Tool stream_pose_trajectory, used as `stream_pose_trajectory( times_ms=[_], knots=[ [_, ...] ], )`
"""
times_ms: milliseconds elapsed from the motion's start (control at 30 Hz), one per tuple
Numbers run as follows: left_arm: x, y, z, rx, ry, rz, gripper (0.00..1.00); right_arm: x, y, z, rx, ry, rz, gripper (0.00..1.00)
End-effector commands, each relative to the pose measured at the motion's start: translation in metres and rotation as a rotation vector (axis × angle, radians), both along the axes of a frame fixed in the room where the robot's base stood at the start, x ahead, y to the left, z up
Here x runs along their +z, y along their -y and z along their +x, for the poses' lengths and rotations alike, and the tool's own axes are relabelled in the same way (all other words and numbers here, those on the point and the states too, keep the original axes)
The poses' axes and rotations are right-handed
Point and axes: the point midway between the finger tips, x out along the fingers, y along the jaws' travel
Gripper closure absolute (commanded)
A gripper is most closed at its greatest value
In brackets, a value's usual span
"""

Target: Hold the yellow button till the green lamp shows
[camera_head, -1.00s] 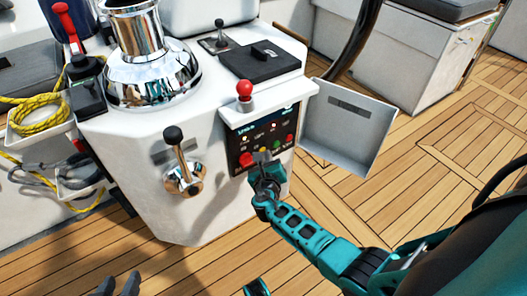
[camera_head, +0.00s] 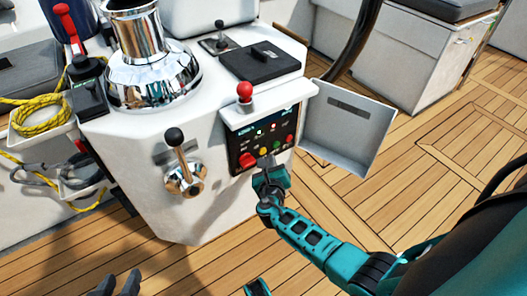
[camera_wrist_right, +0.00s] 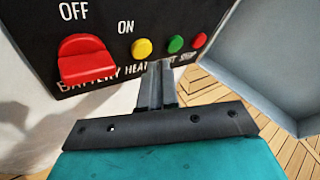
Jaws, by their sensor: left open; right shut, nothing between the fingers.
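The yellow button (camera_wrist_right: 142,48) sits on the black panel between a red switch and a green button (camera_wrist_right: 176,44). In the head view the yellow button (camera_head: 264,150) shows just above my right gripper (camera_head: 265,163). That gripper is shut with nothing in it. In the wrist view its fingertips (camera_wrist_right: 157,66) are just below and right of the yellow button, apparently not on it. Small indicators show in the panel's upper part, but I cannot make out a lit green lamp. My left gripper (camera_head: 119,284) is open and empty at the bottom left, far from the panel.
A red button (camera_wrist_right: 199,40) is right of the green one. The large red switch (camera_wrist_right: 84,60) is at left. An open grey door (camera_head: 348,130) stands right of the panel. A red-knobbed lever (camera_head: 244,95) and a chrome lever (camera_head: 180,160) are nearby.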

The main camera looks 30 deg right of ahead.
Motion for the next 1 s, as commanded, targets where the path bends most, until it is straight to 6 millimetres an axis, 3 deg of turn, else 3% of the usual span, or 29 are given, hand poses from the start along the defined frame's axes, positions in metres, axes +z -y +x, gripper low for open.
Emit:
stream_pose_trajectory(
  times_ms=[500, 1000],
  knots=[
    [0.020, 0.000, 0.000, 0.000, 0.000, 0.000, 0.57, 0.001, 0.004, -0.046, 0.001, -0.001, -0.001, 1.00],
    [0.019, 0.000, 0.000, 0.000, 0.000, 0.000, 0.57, 0.000, 0.004, -0.048, 0.000, 0.000, -0.001, 1.00]
  ],
)
